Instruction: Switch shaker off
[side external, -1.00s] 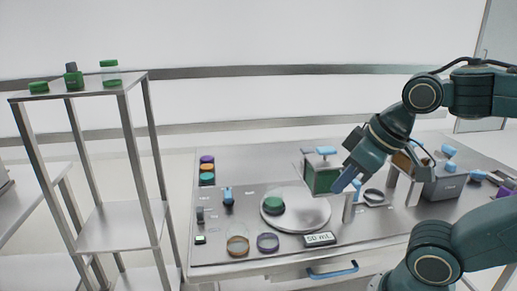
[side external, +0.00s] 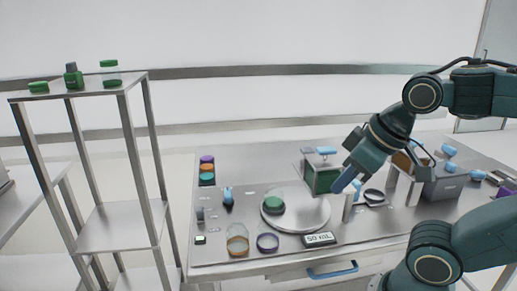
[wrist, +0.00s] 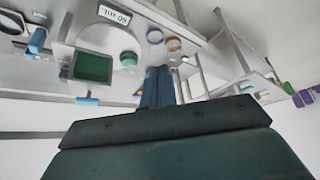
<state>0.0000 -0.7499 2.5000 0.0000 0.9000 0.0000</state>
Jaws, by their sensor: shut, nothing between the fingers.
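A round pale platform (side external: 305,218) lies on the steel worktop with a green-topped round item (side external: 273,204) on its left part. I take this platform to be the shaker, though no label shows. My gripper (side external: 346,181) is shut and empty, above the worktop to the right of the platform. In the wrist view its blue fingers (wrist: 157,88) lie together.
A green box with a blue handle (side external: 322,177) stands behind the platform, close to my gripper. A grey bin (side external: 446,188) is at right, a steel shelf (side external: 90,92) at left.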

